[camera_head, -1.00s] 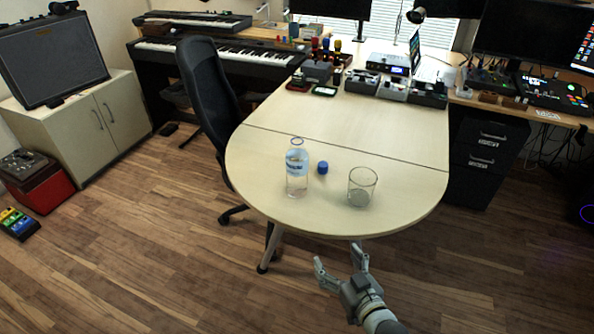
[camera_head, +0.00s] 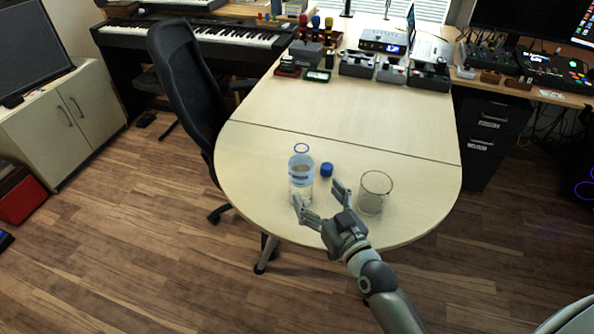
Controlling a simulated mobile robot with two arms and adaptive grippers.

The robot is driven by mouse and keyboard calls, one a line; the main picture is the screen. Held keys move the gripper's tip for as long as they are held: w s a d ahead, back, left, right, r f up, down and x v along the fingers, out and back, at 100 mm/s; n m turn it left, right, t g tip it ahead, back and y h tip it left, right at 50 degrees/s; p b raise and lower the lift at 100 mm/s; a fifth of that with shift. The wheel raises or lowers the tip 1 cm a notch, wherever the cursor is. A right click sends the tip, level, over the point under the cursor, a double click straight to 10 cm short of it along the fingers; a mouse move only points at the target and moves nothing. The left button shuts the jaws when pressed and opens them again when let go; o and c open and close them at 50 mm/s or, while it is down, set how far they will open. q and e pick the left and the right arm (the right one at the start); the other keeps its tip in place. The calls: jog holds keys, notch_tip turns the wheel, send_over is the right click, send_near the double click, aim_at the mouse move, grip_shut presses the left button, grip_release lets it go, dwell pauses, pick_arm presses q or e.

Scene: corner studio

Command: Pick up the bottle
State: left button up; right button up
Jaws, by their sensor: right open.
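The bottle (camera_head: 301,172) is clear plastic with a blue-and-white label and an open top. It stands upright near the rounded front end of the wooden table (camera_head: 350,120). My right gripper (camera_head: 320,201) is open and empty at the table's front edge. Its left finger overlaps the bottle's lower right side in the picture; I cannot tell whether it touches. Its right finger lies between the bottle and the glass. My left gripper is not in view.
A blue cap (camera_head: 326,169) lies right of the bottle. A clear glass (camera_head: 374,192) stands close to the right finger. A black office chair (camera_head: 185,95) stands at the table's left side. The middle of the table is clear.

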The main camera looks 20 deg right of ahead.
aim_at(307, 184)
jog(key=shift+w+a+r, duration=0.1)
jog(key=shift+w, duration=0.4)
jog(key=shift+w+a+r, duration=0.1)
jog(key=shift+w, duration=0.7)
jog(key=shift+w+a+f, duration=0.1)
jog(key=shift+w+f, duration=0.05)
jog(key=shift+w, duration=0.15)
jog(key=w, duration=0.2)
jog(key=w+a, duration=0.1)
jog(key=w, duration=0.1)
jog(key=shift+f, duration=0.1)
jog(key=shift+w, duration=0.4)
jog(key=shift+c, duration=1.2)
jog(key=c, duration=1)
jog(key=shift+c, duration=0.7)
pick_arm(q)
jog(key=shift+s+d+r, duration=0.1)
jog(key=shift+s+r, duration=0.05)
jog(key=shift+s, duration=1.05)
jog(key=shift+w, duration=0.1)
pick_arm(e)
jog(key=shift+r, duration=0.25)
